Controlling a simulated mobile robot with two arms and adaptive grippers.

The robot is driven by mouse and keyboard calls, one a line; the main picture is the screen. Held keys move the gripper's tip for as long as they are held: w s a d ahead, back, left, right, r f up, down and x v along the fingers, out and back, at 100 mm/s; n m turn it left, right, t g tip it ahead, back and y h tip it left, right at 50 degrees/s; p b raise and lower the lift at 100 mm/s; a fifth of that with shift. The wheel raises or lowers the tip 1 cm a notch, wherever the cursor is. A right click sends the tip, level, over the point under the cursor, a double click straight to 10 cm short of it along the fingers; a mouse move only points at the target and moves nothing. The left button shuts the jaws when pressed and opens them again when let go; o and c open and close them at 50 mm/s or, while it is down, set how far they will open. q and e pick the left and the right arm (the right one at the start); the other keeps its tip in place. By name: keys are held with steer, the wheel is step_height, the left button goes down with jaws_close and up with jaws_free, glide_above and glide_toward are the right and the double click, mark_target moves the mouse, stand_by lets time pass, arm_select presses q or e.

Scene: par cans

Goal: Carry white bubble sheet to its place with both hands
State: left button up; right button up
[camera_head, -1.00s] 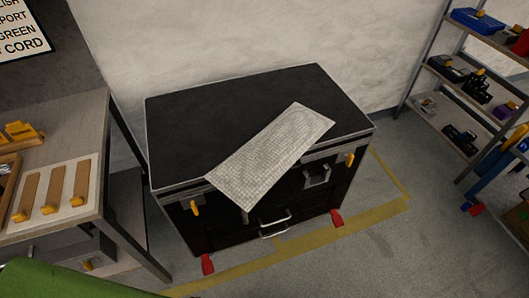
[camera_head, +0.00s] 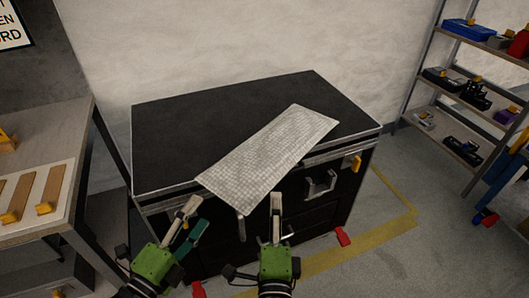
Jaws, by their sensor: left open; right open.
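My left gripper (camera_head: 190,215) is open and empty, in front of the case below the left end of the sheet. My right gripper (camera_head: 262,212) is open and empty, just below the sheet's near edge. Neither gripper visibly holds the sheet. The lower front of the case is partly hidden behind my grippers.
A wooden bench (camera_head: 75,130) with several yellow-ended wooden pieces stands at the left. A metal shelf (camera_head: 450,148) with tools stands at the right. Yellow floor tape (camera_head: 385,232) marks clear floor at the right.

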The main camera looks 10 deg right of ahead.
mark_target(276, 170)
arm_select(q)
steer(key=shift+w, duration=0.1)
steer(key=x, duration=1.3)
steer(key=shift+w+d, duration=0.3)
arm_select(e)
steer(key=x, duration=1.4)
arm_select(q)
steer(key=c, duration=0.8)
arm_select(e)
steer(key=shift+s, duration=0.1)
steer(key=c, duration=0.8)
arm_select(q)
steer(key=c, duration=0.4)
arm_select(e)
steer(key=shift+c, duration=0.5)
